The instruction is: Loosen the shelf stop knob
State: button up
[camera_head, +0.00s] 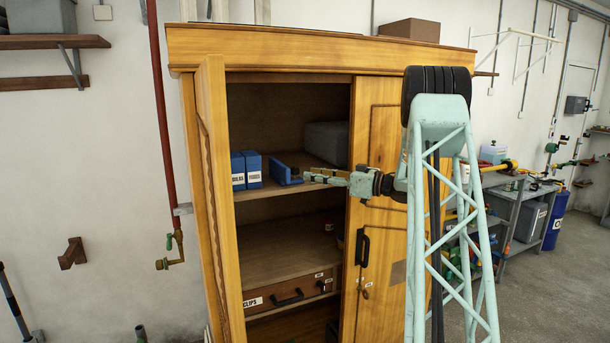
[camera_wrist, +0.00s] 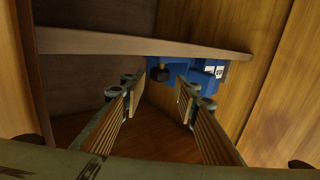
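The blue shelf stop (camera_head: 281,170) stands on the upper shelf (camera_head: 262,191) of the open cabinet, right of two blue boxes. In the wrist view the stop (camera_wrist: 185,74) shows ahead of my fingers, with its dark round knob (camera_wrist: 160,73) facing me. My gripper (camera_head: 309,174) reaches into the cabinet from the right, its tips close to the stop. In the wrist view my gripper (camera_wrist: 158,92) is open, and the knob appears between and just beyond the fingertips. I see no contact. In the head view the knob is small and hard to make out.
Two labelled blue boxes (camera_head: 246,170) stand left of the stop. A grey case (camera_head: 327,142) lies at the back right of the shelf. The left cabinet door (camera_head: 212,190) is open; the right door (camera_head: 385,130) is beside my arm. A drawer (camera_head: 290,294) lies below.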

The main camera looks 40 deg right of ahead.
jog(key=shift+v, duration=1.6)
jog(key=shift+d, duration=0.1)
